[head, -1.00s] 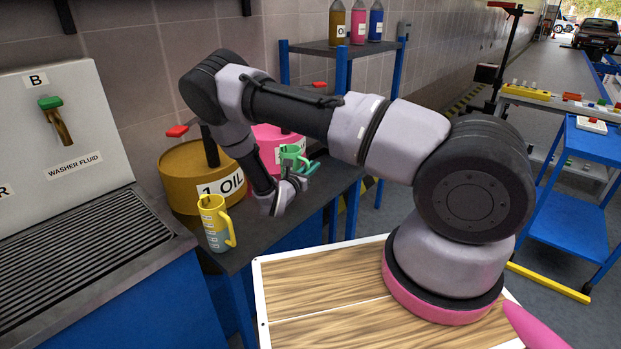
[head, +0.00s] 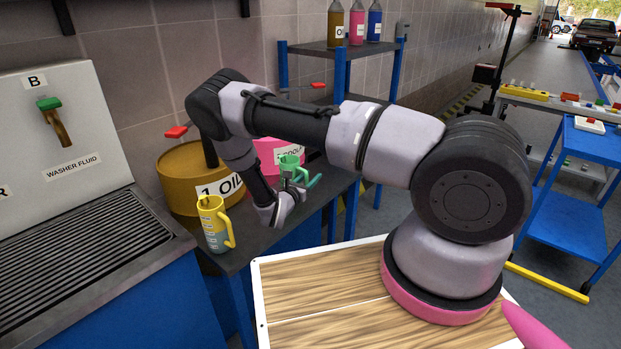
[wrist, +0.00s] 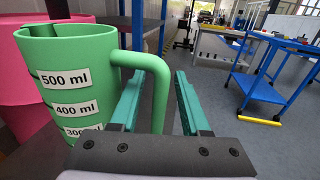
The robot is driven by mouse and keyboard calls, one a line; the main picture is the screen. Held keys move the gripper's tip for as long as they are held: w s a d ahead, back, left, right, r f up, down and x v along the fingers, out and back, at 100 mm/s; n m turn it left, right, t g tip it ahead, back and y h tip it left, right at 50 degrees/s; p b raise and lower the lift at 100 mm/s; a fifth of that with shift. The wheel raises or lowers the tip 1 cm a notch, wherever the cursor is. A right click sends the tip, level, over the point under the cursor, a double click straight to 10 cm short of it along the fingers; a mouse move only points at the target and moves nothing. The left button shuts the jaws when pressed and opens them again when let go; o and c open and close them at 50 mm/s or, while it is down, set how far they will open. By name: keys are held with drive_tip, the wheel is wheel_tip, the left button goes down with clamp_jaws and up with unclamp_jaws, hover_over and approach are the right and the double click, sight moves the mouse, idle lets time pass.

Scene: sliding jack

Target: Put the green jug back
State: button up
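The green jug (head: 289,163) is at the back of the dark bench, in front of the pink drum; my gripper partly hides its lower part. In the wrist view the jug (wrist: 75,85) is upright at the left, with white millilitre labels. My gripper (head: 306,181) is beside the jug. In the wrist view, my gripper's (wrist: 160,76) teal fingers are apart, one on each side of the jug's handle, with a gap showing on the right finger's side. The jug's base is out of sight, so I cannot tell whether it touches the bench.
A yellow jug (head: 213,225) stands at the bench's (head: 262,246) front left, near the brown oil drum (head: 178,180). The pink drum (head: 265,152) is behind the green jug. A shelf (head: 318,48) with bottles stands behind. A washer fluid panel (head: 75,120) is at the left.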

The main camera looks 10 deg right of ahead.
drive_tip(key=shift+r, duration=0.1)
drive_tip(key=shift+s+a, duration=0.2)
drive_tip(key=v, duration=1.1)
drive_tip(key=shift+s, duration=0.15)
drive_tip(key=shift+a+r, duration=0.1)
